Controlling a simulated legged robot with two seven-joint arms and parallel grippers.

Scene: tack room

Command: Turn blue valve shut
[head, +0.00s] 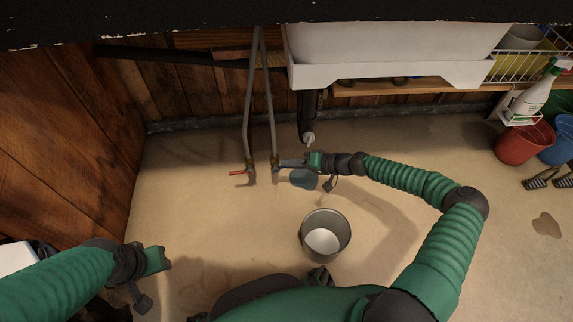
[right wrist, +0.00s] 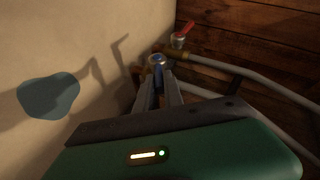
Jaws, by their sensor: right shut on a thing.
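The blue valve (right wrist: 157,62) sits on a brass fitting at the end of a grey pipe. My right gripper (right wrist: 157,82) has its two fingers closed on the blue valve's handle. In the head view my right gripper (head: 283,163) reaches the pipe's lower end from the right, and its fingers mostly cover the handle. A second valve with a red handle (head: 238,173) is on the pipe to the left; it also shows in the right wrist view (right wrist: 184,33). My left gripper (head: 160,260) is at the lower left, away from the valves; its fingers do not show clearly.
A metal bucket (head: 325,247) with pale contents stands on the floor below my right gripper. A white sink (head: 395,40) hangs above, with a dark drain pipe (head: 308,115). A red bucket (head: 522,145) and spray bottle (head: 537,93) are at right. A wooden wall (head: 70,125) bounds the left.

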